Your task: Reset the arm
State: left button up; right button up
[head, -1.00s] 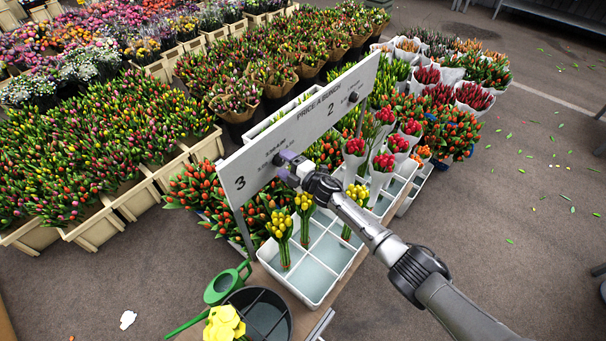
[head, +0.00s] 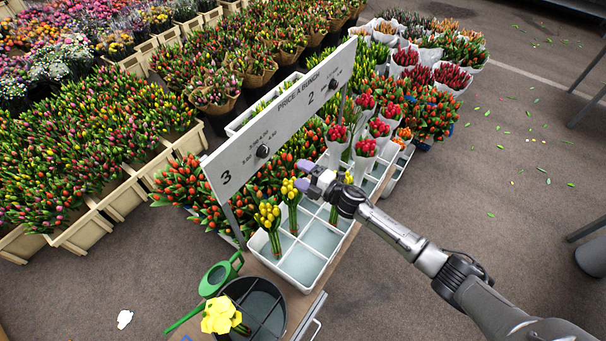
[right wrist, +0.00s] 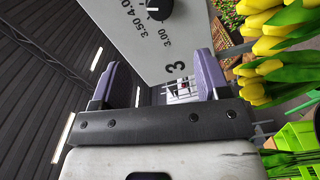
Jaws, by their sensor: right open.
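My right gripper (head: 306,176) is open, with nothing between its purple-grey fingers. It is in front of the white price board (head: 290,112), apart from the black knob (head: 263,151) on its front. In the right wrist view the open fingers (right wrist: 160,75) point toward the board (right wrist: 175,42), with a black knob (right wrist: 159,8) at the top. Yellow tulips (right wrist: 275,45) show close at the right of that view. My left gripper is not in view.
Yellow tulip bunches (head: 268,216) stand in a white divided crate (head: 303,268) below the arm. A dark divided bucket (head: 262,306) and a green watering can (head: 217,277) are at the near left. Red tulips in white wrap (head: 365,147) stand behind the arm. Open floor lies to the right.

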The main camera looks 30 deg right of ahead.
dwell(0.4)
jog(key=s+a+f+m+g+h, duration=0.2)
jog(key=s+f+m+h, duration=0.15)
jog(key=s+m, duration=0.45)
jog(key=s+a+f+m+g+h, duration=0.25)
jog(key=s+m+h, duration=0.2)
jog(key=s, duration=0.55)
jog(key=s+a+r+m+g, duration=0.1)
jog(key=s+m+g, duration=0.25)
jog(key=s, duration=0.85)
jog(key=s+r+m+g, duration=0.2)
jog(key=s+g, duration=0.3)
jog(key=s, duration=0.6)
notch_tip(320, 180, up, 24)
jog(key=p, duration=2.5)
jog(key=shift+w+y+p, duration=0.2)
jog(key=shift+y+p, duration=0.1)
jog(key=shift+p, duration=0.1)
